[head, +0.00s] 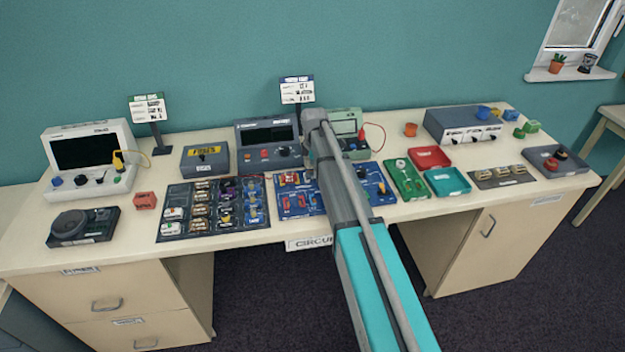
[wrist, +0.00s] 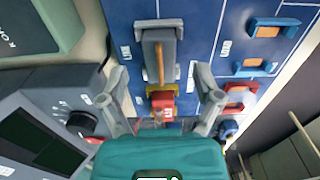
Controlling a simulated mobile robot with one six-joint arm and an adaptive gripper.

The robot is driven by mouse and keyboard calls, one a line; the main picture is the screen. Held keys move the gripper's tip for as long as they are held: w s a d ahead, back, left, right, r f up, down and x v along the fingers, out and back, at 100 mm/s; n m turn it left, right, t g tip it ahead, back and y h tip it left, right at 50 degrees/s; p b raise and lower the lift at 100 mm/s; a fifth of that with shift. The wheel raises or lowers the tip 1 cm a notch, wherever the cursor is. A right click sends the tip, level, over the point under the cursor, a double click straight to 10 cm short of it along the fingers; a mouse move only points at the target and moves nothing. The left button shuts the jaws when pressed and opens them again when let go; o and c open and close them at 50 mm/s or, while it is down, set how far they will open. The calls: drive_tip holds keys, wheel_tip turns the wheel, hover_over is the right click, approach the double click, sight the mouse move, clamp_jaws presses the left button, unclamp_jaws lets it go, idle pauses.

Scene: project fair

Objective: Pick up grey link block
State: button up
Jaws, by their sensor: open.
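A grey block (wrist: 158,52) with a wider grey end and an orange-brown strip along its middle lies on the blue board (wrist: 205,25) in the wrist view. It looks like the grey link block. My gripper (wrist: 160,72) is open, with one fingertip on each side of the block's lower part and gaps between. I cannot tell how high the fingertips are above the board. In the head view the blue board (head: 312,204) is partly covered by my arm, and the grey block and fingertips are hidden there.
A red and yellow piece (wrist: 162,102) sits right beside the grey block, between my fingers. Blue blocks (wrist: 253,67) and a red block (wrist: 240,96) lie to the right. A dark meter box (head: 268,142) stands behind the board.

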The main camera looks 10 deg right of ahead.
drive_tip(key=shift+f+b, duration=0.9)
drive_tip(key=shift+f, duration=0.25)
clamp_jaws()
drive_tip(key=shift+r, duration=0.2)
wheel_tip(320, 180, up, 3)
drive_tip(key=p, duration=0.3)
drive_tip(key=s+r+p, duration=0.9)
drive_tip(key=s+p, duration=0.1)
drive_tip(key=s, duration=0.4)
drive_tip(key=shift+r, duration=0.35)
drive_tip(key=shift+d, duration=0.1)
drive_tip(key=shift+r, duration=0.15)
